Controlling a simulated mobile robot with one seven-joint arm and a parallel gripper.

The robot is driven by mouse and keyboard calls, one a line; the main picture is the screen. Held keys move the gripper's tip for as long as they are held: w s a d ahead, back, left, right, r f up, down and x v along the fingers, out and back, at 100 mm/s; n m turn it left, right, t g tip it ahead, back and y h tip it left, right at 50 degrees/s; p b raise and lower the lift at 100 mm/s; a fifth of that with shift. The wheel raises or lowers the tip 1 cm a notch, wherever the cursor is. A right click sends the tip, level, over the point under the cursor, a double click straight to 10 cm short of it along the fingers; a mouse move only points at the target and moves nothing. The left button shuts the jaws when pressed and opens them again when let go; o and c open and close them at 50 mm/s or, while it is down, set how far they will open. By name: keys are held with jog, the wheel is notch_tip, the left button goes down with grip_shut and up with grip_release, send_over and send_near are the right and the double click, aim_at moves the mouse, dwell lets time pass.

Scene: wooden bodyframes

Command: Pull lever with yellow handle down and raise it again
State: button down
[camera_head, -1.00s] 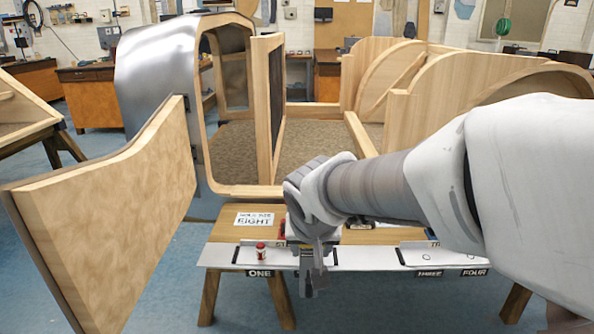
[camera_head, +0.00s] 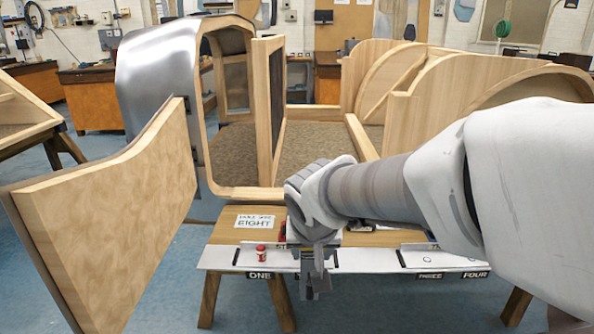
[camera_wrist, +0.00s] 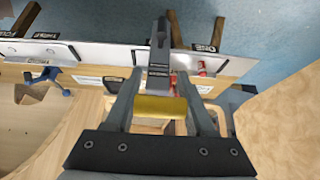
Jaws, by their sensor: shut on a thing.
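The lever's yellow handle (camera_wrist: 160,107) lies between the two grey fingers of my gripper (camera_wrist: 160,78) in the wrist view. My gripper is shut on it. A grey metal part (camera_wrist: 158,58), which looks like the lever's arm, stands just beyond the handle. In the head view my gripper (camera_head: 311,270) is at the front edge of the metal-edged bench, between the signs ONE and THREE. There my gripper and wrist hide most of the lever, and its exact angle is hard to tell.
A small red-and-white object (camera_head: 261,254) stands on the bench strip (camera_head: 375,259) left of my gripper. A tilted wooden panel (camera_head: 110,220) stands at the left. A wooden bodyframe (camera_head: 182,95) rises behind. A blue clamp-like item (camera_wrist: 52,80) shows in the wrist view.

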jog(key=shift+w+r, duration=0.15)
jog(key=shift+w, duration=0.05)
jog(key=shift+c, duration=1.2)
grip_release()
jog(key=shift+w, duration=0.1)
jog(key=p+v, duration=0.5)
jog(key=v, duration=1.2)
jog(key=shift+s+p, duration=0.2)
jog(key=shift+p, duration=0.15)
jog(key=shift+c, duration=0.3)
